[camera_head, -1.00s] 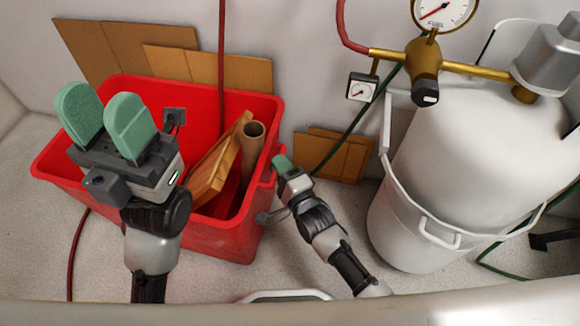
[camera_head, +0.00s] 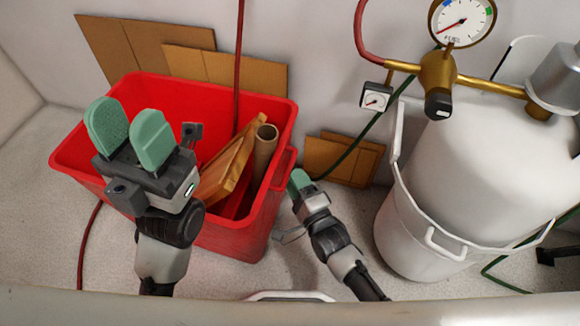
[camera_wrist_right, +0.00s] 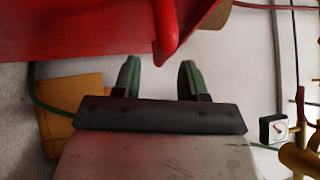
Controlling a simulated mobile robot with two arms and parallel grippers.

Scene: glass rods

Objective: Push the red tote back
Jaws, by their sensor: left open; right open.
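The red tote (camera_head: 225,235) stands on the floor at the left of the head view, near the back wall. Its inside holds a cardboard tube (camera_head: 263,148) and flat cardboard pieces (camera_head: 222,170). My left gripper (camera_head: 127,122) is open and empty, its green fingers above the tote's left part, hiding some of the front rim. My right gripper (camera_head: 299,180) is beside the tote's right end, close to its handle (camera_head: 283,168). In the right wrist view the right gripper (camera_wrist_right: 160,75) is open, with the tote's red edge (camera_wrist_right: 168,40) just ahead between the fingers; contact is unclear.
Cardboard sheets (camera_head: 150,52) lean on the wall behind the tote, with more (camera_head: 345,160) to its right. A large white tank (camera_head: 470,170) with brass fittings and gauges stands at right. Red and green hoses run nearby.

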